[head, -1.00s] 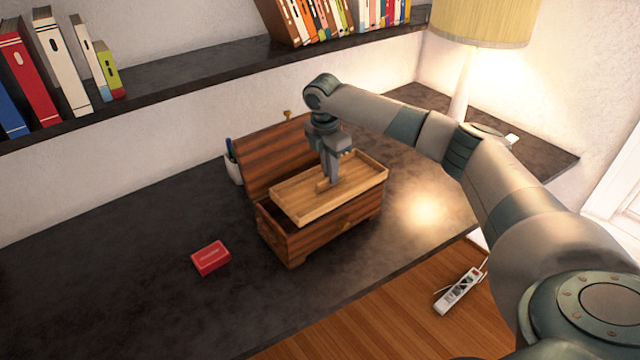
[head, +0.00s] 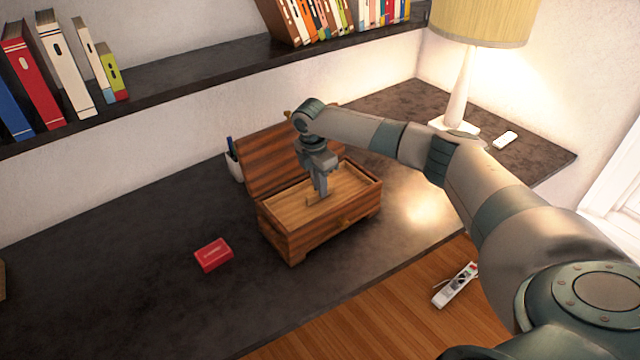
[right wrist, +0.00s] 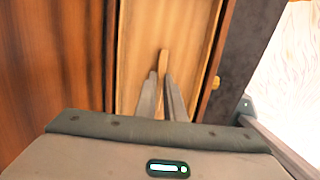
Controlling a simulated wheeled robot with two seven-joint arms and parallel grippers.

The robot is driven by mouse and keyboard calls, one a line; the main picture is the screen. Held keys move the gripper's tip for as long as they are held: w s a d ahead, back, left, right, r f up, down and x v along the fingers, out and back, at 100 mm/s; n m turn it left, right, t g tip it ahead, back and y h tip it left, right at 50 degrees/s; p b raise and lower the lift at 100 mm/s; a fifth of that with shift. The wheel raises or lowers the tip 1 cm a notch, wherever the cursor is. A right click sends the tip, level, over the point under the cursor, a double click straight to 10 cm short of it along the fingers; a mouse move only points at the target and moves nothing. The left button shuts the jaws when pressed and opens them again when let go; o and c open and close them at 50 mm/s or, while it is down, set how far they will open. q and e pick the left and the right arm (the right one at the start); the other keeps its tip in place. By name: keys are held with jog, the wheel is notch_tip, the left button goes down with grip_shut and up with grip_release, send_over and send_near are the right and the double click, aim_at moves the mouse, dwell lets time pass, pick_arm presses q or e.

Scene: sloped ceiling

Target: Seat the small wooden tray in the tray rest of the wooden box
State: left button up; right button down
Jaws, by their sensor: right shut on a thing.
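The wooden box (head: 295,243) stands on the dark desk with its lid (head: 272,160) open at the back. The small light wooden tray (head: 343,188) now lies inside the box opening, within the walls, at about rim level or just below. In the right wrist view the tray (right wrist: 133,60) shows between the box walls. My right gripper (head: 322,195) is over the tray, shut on its raised middle handle (right wrist: 163,62). Whether the tray bears fully on the rest is hidden. My left gripper is not in view.
A red small box (head: 213,254) lies left of the wooden box. A pen cup (head: 235,166) stands behind the lid's left side. A lamp (head: 457,105) and a white object (head: 505,139) are at the back right. The desk's left part is clear.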

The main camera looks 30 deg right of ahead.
aim_at(316, 192)
jog(key=shift+f, duration=0.15)
jog(key=shift+f, duration=0.1)
jog(key=c, duration=1.8)
grip_release()
jog(key=shift+c, duration=0.2)
notch_tip(316, 192, up, 12)
jog(key=a+b, duration=0.1)
jog(key=b, duration=0.3)
jog(key=shift+a, duration=0.25)
